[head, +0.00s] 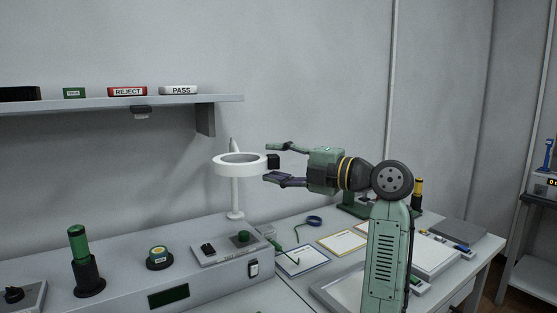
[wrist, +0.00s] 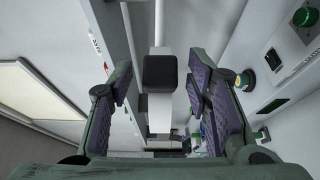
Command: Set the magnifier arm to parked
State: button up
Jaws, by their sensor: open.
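The magnifier is a white ring (head: 222,169) on a white post (head: 235,195) rising from the grey bench unit. A black block-shaped handle (head: 273,161) sits at the ring's right side. My gripper (head: 268,163) is open, coming from the right, with one finger above the handle and one below in the head view. In the wrist view, the black handle (wrist: 160,73) sits between the two purple-padded fingers of my gripper (wrist: 163,88), with visible gaps on both sides. I cannot tell whether the fingertips reach past it.
A wall shelf (head: 120,103) with REJECT and PASS blocks is behind, at upper left. The bench unit (head: 130,265) carries a green-topped cylinder (head: 78,243), a round button (head: 159,255) and a small control box (head: 227,247). Papers and trays lie on the table (head: 290,290) at right.

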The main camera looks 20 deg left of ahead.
jog(key=shift+c, duration=0.6)
grip_shut()
